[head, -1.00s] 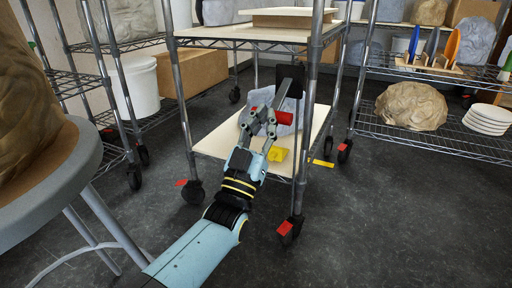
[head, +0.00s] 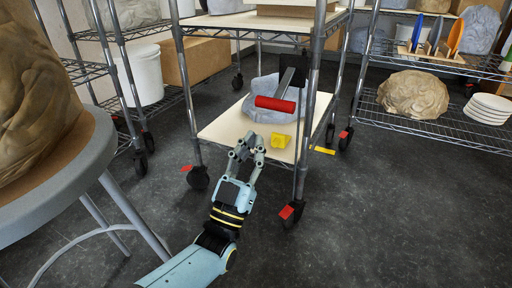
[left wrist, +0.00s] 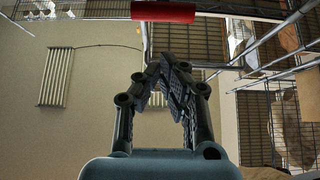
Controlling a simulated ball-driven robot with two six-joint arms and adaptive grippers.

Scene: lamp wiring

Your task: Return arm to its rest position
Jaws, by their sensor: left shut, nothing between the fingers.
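My left gripper (head: 249,146) is shut and empty in the head view, in front of the wheeled wire cart (head: 180,75). It is below and to the left of a red-handled bar (head: 275,104) on the cart, and apart from it. In the left wrist view the gripper (left wrist: 165,75) points up with its fingers together. The red handle (left wrist: 163,12) shows at the top edge there. My right gripper is not in view.
The cart's lower shelf (head: 222,125) holds a grey lump (head: 262,88) and a yellow block (head: 281,140). A round stool (head: 75,165) stands at left. Wire shelves (head: 450,128) stand at right. The dark floor (head: 380,220) in front is clear.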

